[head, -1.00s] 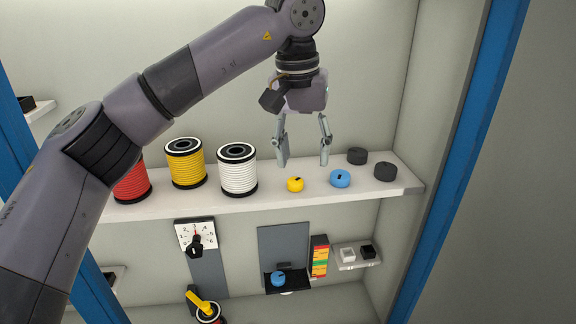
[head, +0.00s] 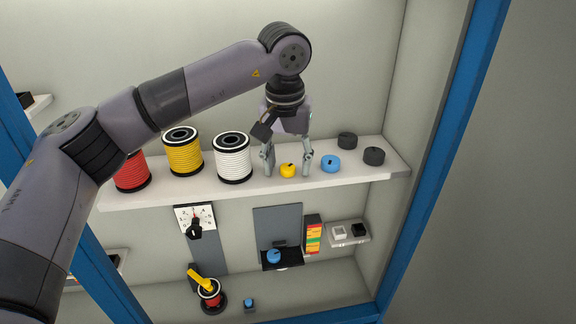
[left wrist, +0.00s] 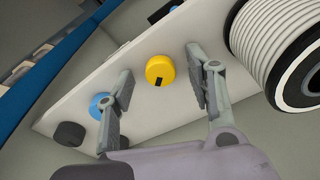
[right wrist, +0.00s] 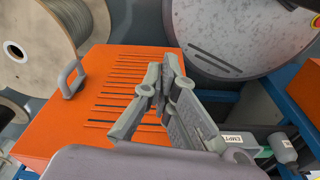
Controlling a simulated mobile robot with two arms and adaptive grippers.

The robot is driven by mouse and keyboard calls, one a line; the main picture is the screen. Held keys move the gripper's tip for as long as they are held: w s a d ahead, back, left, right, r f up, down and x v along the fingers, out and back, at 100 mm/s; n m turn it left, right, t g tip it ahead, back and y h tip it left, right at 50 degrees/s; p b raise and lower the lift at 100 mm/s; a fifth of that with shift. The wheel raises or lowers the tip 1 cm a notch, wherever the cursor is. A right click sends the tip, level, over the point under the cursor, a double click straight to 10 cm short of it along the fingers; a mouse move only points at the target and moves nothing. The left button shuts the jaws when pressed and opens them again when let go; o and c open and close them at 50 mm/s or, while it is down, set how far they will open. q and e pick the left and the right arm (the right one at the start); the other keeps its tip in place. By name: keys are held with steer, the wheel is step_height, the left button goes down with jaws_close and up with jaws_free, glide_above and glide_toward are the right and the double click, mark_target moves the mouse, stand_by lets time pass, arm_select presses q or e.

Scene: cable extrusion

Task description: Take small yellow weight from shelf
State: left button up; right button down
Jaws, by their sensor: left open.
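The small yellow weight (head: 288,171) sits on the upper white shelf (head: 230,193), between the white spool and a blue weight. My left gripper (head: 287,168) is open, its fingers pointing down on either side of the yellow weight. In the left wrist view the yellow weight (left wrist: 160,71) shows between the two spread fingers (left wrist: 162,88), with a gap on each side. My right gripper (right wrist: 162,78) is away from the shelf, its fingertips together and nothing visible between them.
A white spool (head: 233,158) stands close left of the left gripper, with yellow (head: 183,153) and red spools (head: 132,172) beyond. A blue weight (head: 330,163) is close on the right. Two dark weights (head: 373,156) (head: 347,140) sit farther right. An orange box (right wrist: 70,125) lies before the right gripper.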

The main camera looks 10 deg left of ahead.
arm_select(q)
steer(key=c, duration=0.8)
jaws_close()
arm_select(e)
steer(key=shift+s+d, duration=0.5)
steer(key=shift+s, duration=0.4)
steer(key=shift+f, duration=0.15)
